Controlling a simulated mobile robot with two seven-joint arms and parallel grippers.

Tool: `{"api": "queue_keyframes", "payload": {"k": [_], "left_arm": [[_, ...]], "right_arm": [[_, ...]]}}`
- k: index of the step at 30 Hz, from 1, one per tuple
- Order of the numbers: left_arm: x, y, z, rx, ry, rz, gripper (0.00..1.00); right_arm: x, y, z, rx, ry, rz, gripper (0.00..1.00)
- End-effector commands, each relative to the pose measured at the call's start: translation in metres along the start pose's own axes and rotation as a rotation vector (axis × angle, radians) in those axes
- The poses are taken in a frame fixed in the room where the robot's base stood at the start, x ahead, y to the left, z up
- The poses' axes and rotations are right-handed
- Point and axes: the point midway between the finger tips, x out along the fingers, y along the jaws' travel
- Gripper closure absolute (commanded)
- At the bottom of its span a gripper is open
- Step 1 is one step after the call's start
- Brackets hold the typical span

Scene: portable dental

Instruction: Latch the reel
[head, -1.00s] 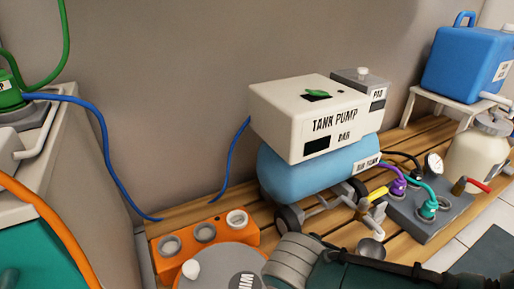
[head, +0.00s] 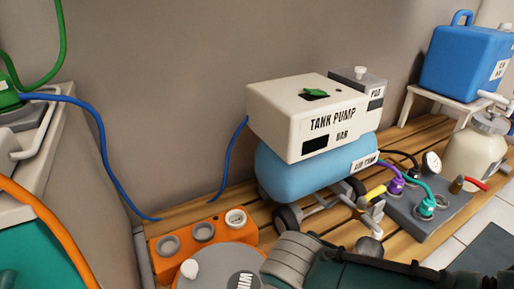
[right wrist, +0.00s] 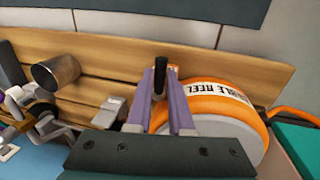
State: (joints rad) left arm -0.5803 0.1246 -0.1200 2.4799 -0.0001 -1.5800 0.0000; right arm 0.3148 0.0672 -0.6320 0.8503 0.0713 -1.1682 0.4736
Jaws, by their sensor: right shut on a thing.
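The reel (right wrist: 222,100), orange-rimmed with a white label ending in "REEL", is upright on the wooden bench in the right wrist view. In the head view a grey disc lettered "WIN" (head: 222,272) with a white knob, apparently the reel's face, shows at the bottom, partly cut off. My right gripper (right wrist: 162,74) has its purple fingers closed around a black upright handle (right wrist: 160,80) beside the reel's left rim. Where the handle joins the reel is hidden by the fingers. In the head view my right arm crosses the bottom, with its fingers out of sight. My left gripper is not in view.
An orange socket box (head: 205,237) sits behind the disc. The tank pump (head: 312,118) on its blue air tank stands behind my right arm. A metal cup (right wrist: 57,73) lies left of my fingers. An orange cable (right wrist: 293,112) runs right towards a teal case (right wrist: 300,143).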

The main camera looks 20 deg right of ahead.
Motion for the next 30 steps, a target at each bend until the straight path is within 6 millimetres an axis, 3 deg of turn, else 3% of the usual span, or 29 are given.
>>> {"api": "queue_keyframes", "payload": {"k": [14,30], "left_arm": [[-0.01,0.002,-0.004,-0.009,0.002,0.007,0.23],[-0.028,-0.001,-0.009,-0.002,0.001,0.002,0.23]], "right_arm": [[-0.001,0.006,0.001,-0.136,0.026,0.001,1.0],[0.004,0.023,-0.003,-0.618,0.122,0.002,1.0]]}}
